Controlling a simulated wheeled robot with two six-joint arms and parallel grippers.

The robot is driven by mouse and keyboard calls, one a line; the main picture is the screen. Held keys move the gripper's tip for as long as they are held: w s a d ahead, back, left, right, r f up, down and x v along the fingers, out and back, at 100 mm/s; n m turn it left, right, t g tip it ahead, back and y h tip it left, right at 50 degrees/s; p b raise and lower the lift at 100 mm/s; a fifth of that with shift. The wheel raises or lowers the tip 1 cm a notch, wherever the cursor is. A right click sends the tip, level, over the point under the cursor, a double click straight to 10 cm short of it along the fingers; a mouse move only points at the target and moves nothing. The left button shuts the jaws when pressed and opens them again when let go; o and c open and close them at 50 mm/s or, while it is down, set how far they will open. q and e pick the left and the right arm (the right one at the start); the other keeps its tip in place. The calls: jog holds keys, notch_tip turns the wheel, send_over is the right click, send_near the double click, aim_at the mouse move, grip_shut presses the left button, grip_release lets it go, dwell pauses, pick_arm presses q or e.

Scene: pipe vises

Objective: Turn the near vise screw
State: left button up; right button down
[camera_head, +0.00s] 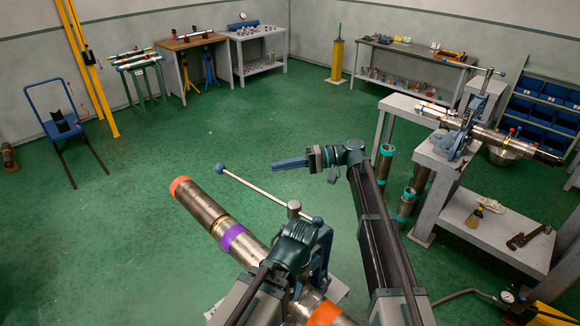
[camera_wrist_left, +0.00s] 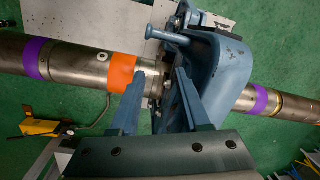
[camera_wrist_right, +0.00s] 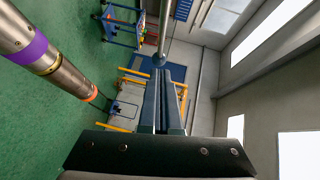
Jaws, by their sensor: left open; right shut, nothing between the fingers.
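The near vise (camera_wrist_left: 222,65) is blue and clamps a long steel pipe (camera_head: 204,208) with orange and purple bands. Its screw handle (camera_head: 262,192) is a thin silver bar with a blue ball at each end, slanting above the pipe. My left arm covers much of the vise in the head view. My left gripper (camera_wrist_left: 160,76) is open, its fingers over the pipe and vise in the left wrist view; contact is unclear. My right gripper (camera_head: 278,164) is shut and empty, pointing left beyond the bar. In the right wrist view a ball (camera_wrist_right: 158,60) shows by its fingertips.
A second vise (camera_head: 468,118) holding a pipe stands on a grey bench (camera_head: 440,160) at the right. Upright pipe pieces (camera_head: 407,205) stand on the floor beside that bench. Open green floor (camera_head: 120,240) lies to the left.

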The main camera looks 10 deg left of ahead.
jog(key=s+a+f+b, duration=0.1)
jog(key=s+a, duration=0.3)
jog(key=a, duration=0.2)
jog(key=shift+s+f, duration=0.2)
